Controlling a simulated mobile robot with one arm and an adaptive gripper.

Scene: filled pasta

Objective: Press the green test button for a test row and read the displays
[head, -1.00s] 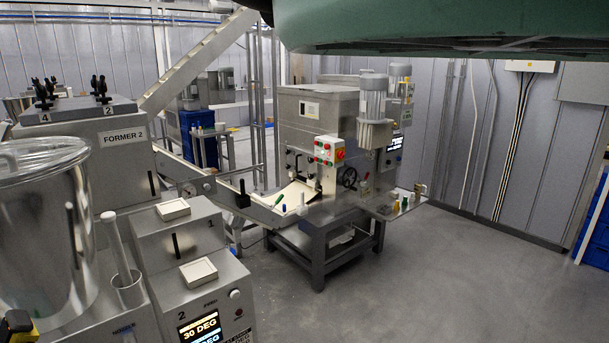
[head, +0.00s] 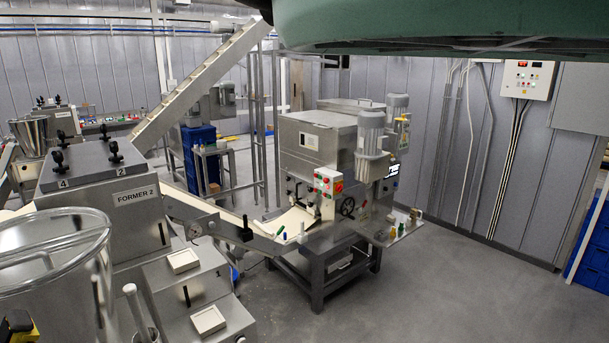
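A small control box (head: 327,181) with green and red buttons is on the front of the steel machine across the floor. A wall panel (head: 527,79) at the upper right carries a red readout and several small buttons. I cannot read labels on either, so I cannot tell which button is the test button.
An inclined conveyor (head: 200,85) rises behind. Blue crates (head: 593,240) stand at the right edge. The grey floor (head: 430,295) at front right is clear.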

